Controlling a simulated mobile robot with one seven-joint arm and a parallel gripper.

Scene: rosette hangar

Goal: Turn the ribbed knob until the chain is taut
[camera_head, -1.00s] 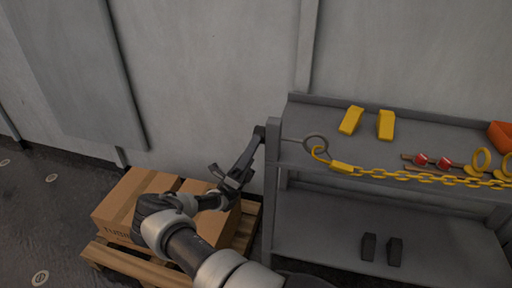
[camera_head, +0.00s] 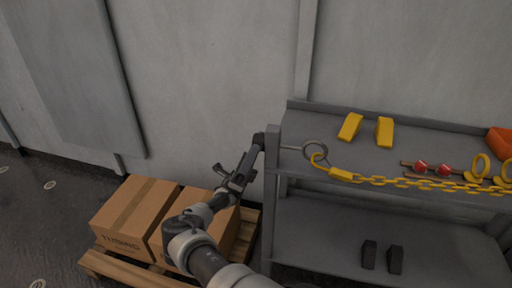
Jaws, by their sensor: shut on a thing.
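The ribbed knob (camera_head: 259,137) is a small dark shape at the left end post of the grey rack. It is too small and too covered to show its ribs. My gripper (camera_head: 254,147) reaches up to it from the lower left and is shut on it. Right of the post, a thin rod ends in a grey ring (camera_head: 326,147). A yellow hook passes through this ring and leads to the yellow chain (camera_head: 395,181). The chain runs right along the shelf front with a slight downward slope, off the picture edge. I cannot tell how tight it is.
The rack's upper shelf (camera_head: 300,116) carries two yellow blocks (camera_head: 384,131), red-and-brown pieces (camera_head: 421,167), yellow rings (camera_head: 480,166) and an orange item (camera_head: 499,141). Two dark blocks (camera_head: 370,254) stand on the lower shelf. Cardboard boxes (camera_head: 127,222) on a wooden pallet sit close beside my arm.

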